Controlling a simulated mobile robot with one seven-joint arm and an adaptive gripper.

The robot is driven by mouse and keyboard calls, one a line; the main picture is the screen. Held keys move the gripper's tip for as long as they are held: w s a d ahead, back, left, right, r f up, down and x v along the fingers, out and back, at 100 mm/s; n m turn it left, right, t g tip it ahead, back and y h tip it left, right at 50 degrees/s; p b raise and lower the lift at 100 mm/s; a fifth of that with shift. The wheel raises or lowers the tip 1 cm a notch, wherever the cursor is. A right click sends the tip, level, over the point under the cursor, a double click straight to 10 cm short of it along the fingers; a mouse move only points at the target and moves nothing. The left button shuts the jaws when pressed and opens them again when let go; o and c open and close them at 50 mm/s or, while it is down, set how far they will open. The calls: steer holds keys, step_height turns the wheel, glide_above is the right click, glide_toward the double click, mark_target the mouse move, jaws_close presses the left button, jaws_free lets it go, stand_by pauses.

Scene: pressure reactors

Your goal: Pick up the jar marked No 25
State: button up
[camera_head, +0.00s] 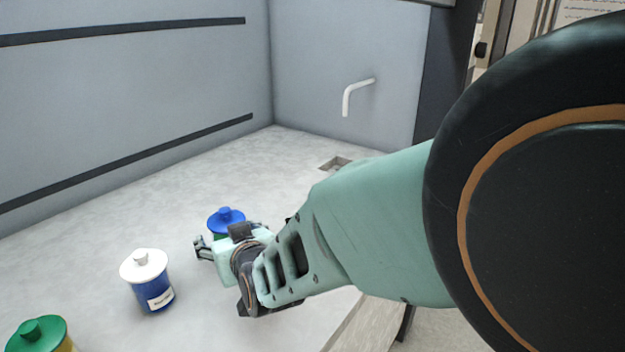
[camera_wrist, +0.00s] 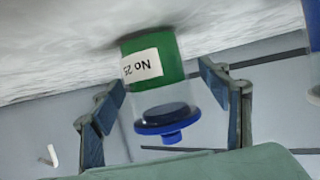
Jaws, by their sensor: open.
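The jar marked No 25 (camera_wrist: 152,82) has a green lower part, a clear upper part and a blue lid. It shows upside down in the wrist view, with its white label facing the camera. In the head view its blue lid (camera_head: 226,217) shows just beyond my gripper (camera_head: 228,236), which hides most of the body. My gripper is open. In the wrist view its fingers (camera_wrist: 162,78) stand on either side of the jar, with a gap visible on each side. I cannot tell how deep the jar sits between them.
A blue jar with a white lid (camera_head: 150,282) stands left of my gripper, and a green-lidded jar (camera_head: 40,335) stands at the lower left corner. A white bent pipe (camera_head: 352,92) sticks out of the back wall. The pale worktop (camera_head: 120,220) is clear toward the walls.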

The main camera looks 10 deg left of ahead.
steer(key=shift+s, duration=0.1)
steer(key=c, duration=1.5)
steer(key=shift+r, duration=0.1)
